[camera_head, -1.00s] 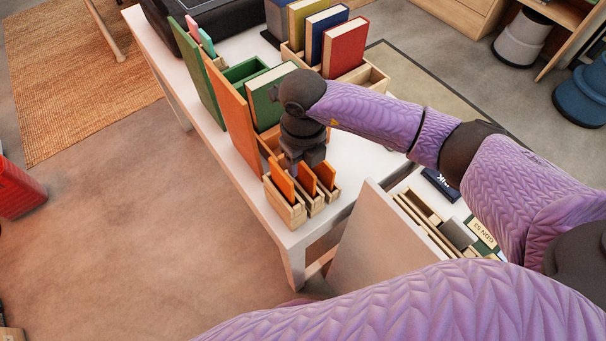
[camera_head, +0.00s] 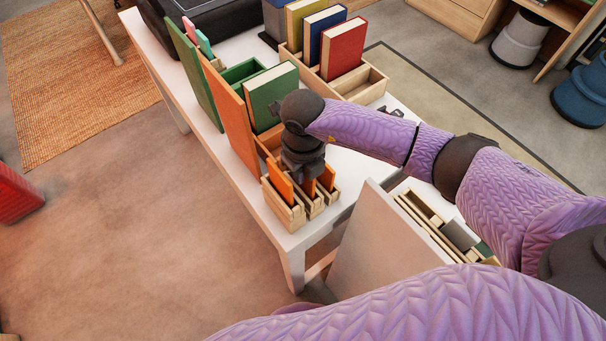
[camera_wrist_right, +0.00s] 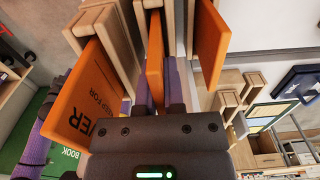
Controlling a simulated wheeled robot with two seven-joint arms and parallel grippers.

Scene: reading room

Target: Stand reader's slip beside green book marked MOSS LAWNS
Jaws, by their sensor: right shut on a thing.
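Several orange reader's slips stand upright in a row of small wooden holders (camera_head: 283,211) at the table's near end. My right gripper (camera_head: 306,180) is down at the middle slip. In the right wrist view its fingers (camera_wrist_right: 158,92) are shut on this orange slip (camera_wrist_right: 154,50), which still stands in its holder. Another slip (camera_wrist_right: 85,95) with black lettering stands to the left, one (camera_wrist_right: 211,45) to the right. A green book (camera_head: 272,92) stands upright in a compartment behind my gripper; its title cannot be read. My left gripper is not in view.
A tall orange board (camera_head: 229,115) and a green one (camera_head: 193,75) stand along the table's left side. A wooden rack (camera_head: 361,84) holds yellow, blue and red books at the back. An open-topped box (camera_head: 367,225) is close at the right. Bare white tabletop (camera_head: 345,160) lies under my forearm.

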